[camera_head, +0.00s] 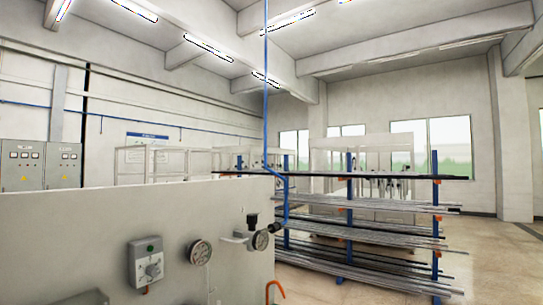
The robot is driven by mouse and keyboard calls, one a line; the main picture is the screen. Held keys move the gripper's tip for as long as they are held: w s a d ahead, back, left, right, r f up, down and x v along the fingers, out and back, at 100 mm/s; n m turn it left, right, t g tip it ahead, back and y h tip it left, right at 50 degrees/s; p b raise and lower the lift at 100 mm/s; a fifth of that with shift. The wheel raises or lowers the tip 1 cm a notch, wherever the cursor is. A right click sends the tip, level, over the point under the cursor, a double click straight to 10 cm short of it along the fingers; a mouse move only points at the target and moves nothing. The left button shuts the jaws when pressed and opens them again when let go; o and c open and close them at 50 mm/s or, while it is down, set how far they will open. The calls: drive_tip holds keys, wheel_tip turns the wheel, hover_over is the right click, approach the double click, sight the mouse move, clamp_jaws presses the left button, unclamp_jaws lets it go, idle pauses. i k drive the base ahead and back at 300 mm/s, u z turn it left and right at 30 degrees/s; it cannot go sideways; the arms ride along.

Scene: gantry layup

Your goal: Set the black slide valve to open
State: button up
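A pale panel (100,225) stands close in front, filling the lower left. At its right end is a light-coloured fitting (232,240) with a black knob (252,221) on top and a round gauge (261,240) on its front. A small black part (278,227) sits right of the gauge, where a blue pipe (286,195) comes down. This black part looks like the slide valve, but it is too small to tell whether it is open or shut. My gripper is not in view.
A grey box with a green button and knob (150,265) and another round gauge (200,252) are on the panel. An orange hook-shaped piece (274,288) is below the fitting. Behind stands a rack of long bars (350,213). Floor (495,265) is clear at right.

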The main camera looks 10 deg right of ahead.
sight(277, 226)
drive_tip(key=k, duration=1.2)
drive_tip(key=z, duration=0.95)
drive_tip(key=i, duration=1.15)
drive_tip(key=z, duration=0.45)
drive_tip(key=i, duration=1.05)
drive_tip(key=u, duration=1.1)
drive_tip(key=i, duration=0.8)
drive_tip(key=u, duration=1)
drive_tip(key=i, duration=0.3)
drive_tip(key=u, duration=0.15)
